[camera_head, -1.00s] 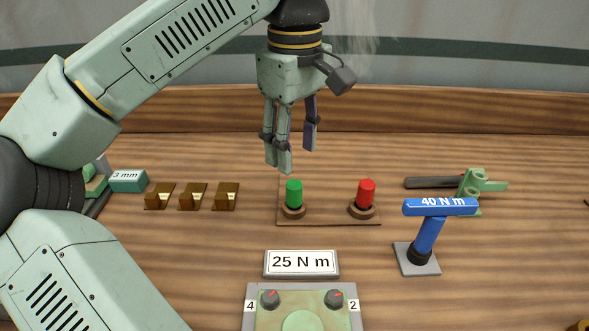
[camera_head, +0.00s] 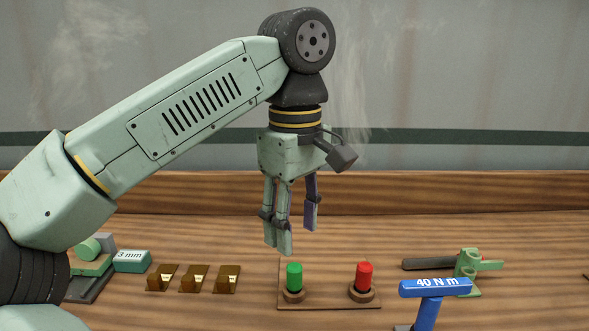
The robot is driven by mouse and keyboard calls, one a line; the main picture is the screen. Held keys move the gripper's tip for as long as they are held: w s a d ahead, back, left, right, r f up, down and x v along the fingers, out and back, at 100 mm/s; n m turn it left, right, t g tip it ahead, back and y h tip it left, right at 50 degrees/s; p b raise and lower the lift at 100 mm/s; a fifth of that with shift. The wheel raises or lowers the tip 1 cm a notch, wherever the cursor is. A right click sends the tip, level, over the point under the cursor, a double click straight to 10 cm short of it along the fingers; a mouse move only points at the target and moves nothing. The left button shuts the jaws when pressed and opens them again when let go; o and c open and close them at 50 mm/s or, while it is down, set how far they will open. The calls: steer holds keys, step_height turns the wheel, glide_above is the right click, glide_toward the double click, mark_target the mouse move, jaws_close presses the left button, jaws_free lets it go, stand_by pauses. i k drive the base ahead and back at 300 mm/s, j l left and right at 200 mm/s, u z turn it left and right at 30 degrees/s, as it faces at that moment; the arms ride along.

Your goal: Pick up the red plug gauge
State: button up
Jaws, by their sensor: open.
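The red plug gauge (camera_head: 364,275) stands upright in a round brown holder on the right of a small wooden base (camera_head: 328,300). A green plug gauge (camera_head: 294,275) stands in a like holder on the left of that base. My gripper (camera_head: 294,237) points down, open and empty. In the picture it is above the green plug, up and to the left of the red one. Neither plug is touched by the fingers. How far the gripper is in depth from the plugs is hard to tell.
A blue "40 N m" tool (camera_head: 435,287) stands at the front right. Behind it lies a green device with a dark bar (camera_head: 467,268). Several brown blocks (camera_head: 194,278) and a "3 mm" block (camera_head: 132,261) are at the left. The table behind the plugs looks clear.

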mark_target(364, 270)
steer(key=k, duration=1.4)
